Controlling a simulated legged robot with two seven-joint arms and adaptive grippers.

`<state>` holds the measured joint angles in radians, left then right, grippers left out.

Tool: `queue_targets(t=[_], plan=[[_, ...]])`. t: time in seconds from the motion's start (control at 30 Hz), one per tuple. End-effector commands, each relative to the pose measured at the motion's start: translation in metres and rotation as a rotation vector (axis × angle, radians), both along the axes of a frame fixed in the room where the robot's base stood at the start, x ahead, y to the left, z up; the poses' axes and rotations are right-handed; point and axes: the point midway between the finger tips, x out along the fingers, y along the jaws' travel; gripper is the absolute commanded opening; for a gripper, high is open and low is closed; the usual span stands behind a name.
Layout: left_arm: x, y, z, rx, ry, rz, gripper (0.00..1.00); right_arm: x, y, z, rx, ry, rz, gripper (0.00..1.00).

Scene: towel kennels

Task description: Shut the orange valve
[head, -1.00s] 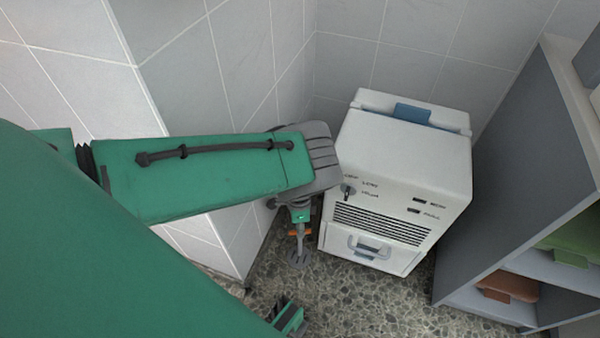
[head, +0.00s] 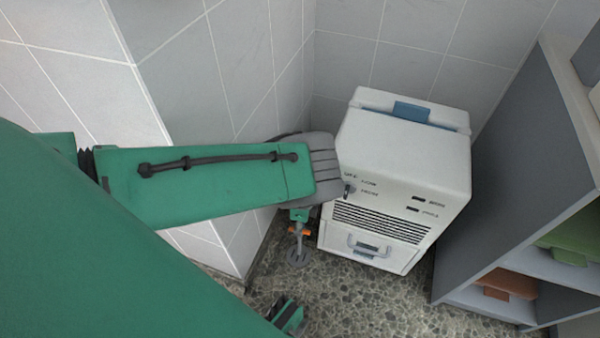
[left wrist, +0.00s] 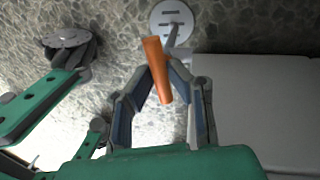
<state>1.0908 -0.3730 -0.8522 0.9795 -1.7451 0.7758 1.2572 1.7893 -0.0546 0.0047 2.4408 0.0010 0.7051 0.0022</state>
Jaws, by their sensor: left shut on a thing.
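The orange valve handle (head: 293,231) shows small in the head view, on a thin grey pipe above a round grey floor flange (head: 297,257). In the left wrist view the handle (left wrist: 157,68) is a short orange bar, slightly tilted, with the pipe and slotted flange (left wrist: 172,20) behind it. My left gripper (left wrist: 163,82) is shut on the handle, one finger on each side of it. In the head view the left gripper (head: 299,222) is partly hidden under my grey wrist.
A white appliance (head: 405,160) with a vent grille stands close to the right of the valve. Tiled walls (head: 240,70) close in behind and to the left. A grey shelf unit (head: 510,170) stands at the right. Pebbled floor (head: 370,300) is clear in front.

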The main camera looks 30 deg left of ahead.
Motion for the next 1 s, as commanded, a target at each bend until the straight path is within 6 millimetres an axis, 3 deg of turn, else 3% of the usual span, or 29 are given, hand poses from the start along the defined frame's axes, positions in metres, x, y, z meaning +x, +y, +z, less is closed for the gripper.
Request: queue_targets(t=[0.13, 0.17, 0.2, 0.63, 1.0], plan=[[0.002, 0.003, 0.001, 0.006, -0.004, 0.001, 0.0, 0.0, 0.0, 0.0, 0.0, 0.0, 0.0, 0.4], [0.002, 0.003, 0.001, 0.006, -0.004, 0.001, 0.21, 0.0, 0.0, 0.0, 0.0, 0.0, 0.0, 0.4], [0.002, 0.003, 0.001, 0.006, -0.004, 0.001, 0.34, 0.0, 0.0, 0.0, 0.0, 0.0, 0.0, 0.4], [0.004, 0.002, 0.008, 0.003, -0.003, 0.002, 0.34, -0.001, 0.0, 0.001, 0.0, -0.002, 0.0, 0.4], [0.018, 0.006, 0.075, 0.003, -0.006, 0.005, 0.34, -0.001, 0.0, 0.001, 0.0, -0.003, 0.0, 0.4]])
